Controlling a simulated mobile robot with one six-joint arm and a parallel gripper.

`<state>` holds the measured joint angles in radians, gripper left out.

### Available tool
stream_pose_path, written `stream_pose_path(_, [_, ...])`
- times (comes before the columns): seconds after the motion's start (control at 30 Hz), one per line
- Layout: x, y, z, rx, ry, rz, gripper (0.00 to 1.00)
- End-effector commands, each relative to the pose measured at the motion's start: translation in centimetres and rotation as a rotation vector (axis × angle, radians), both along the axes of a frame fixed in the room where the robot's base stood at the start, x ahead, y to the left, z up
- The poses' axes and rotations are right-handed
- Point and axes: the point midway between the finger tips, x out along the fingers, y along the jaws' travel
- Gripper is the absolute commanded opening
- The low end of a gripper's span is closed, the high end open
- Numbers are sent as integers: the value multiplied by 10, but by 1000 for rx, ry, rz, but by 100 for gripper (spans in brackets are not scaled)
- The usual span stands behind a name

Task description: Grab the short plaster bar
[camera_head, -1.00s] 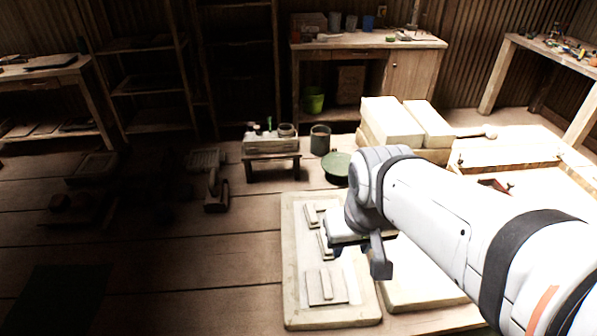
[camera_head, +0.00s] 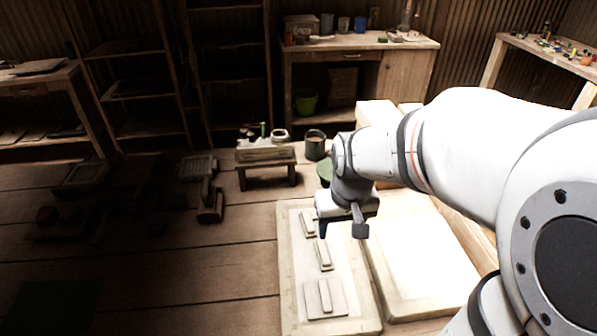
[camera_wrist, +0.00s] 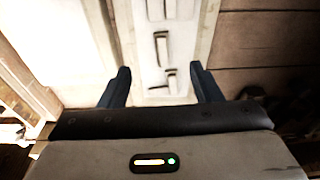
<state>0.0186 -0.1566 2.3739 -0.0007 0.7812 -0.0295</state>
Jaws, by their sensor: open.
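Three pale plaster bars lie on a long cream board in the head view: a far bar (camera_head: 307,223), a middle bar (camera_head: 323,254) and a near bar (camera_head: 325,296) on a squarish flat plate. I cannot tell surely which is the short one. My gripper (camera_head: 345,222) is at the board's far right part, its fingers partly hidden by the wrist. In the wrist view my gripper (camera_wrist: 161,68) is open and empty, with two dark fingers apart. The far bar (camera_wrist: 169,78) shows between them, and the middle bar (camera_wrist: 161,46) lies beyond. Contact is not visible.
The cream board (camera_head: 291,290) lies beside a bright white slab (camera_head: 425,265) on its right. A small bench (camera_head: 265,156) with items and a dark mug (camera_head: 316,145) stand behind. Dark plank floor on the left is partly clear.

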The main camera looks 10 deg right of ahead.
Motion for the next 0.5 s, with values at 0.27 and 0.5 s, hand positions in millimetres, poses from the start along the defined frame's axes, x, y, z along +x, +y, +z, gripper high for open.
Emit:
stream_pose_path(0.27, [68, -2, -78, 0, 97, 17, 58])
stream_pose_path(0.5, [95, -3, -127, 1, 138, 25, 58])
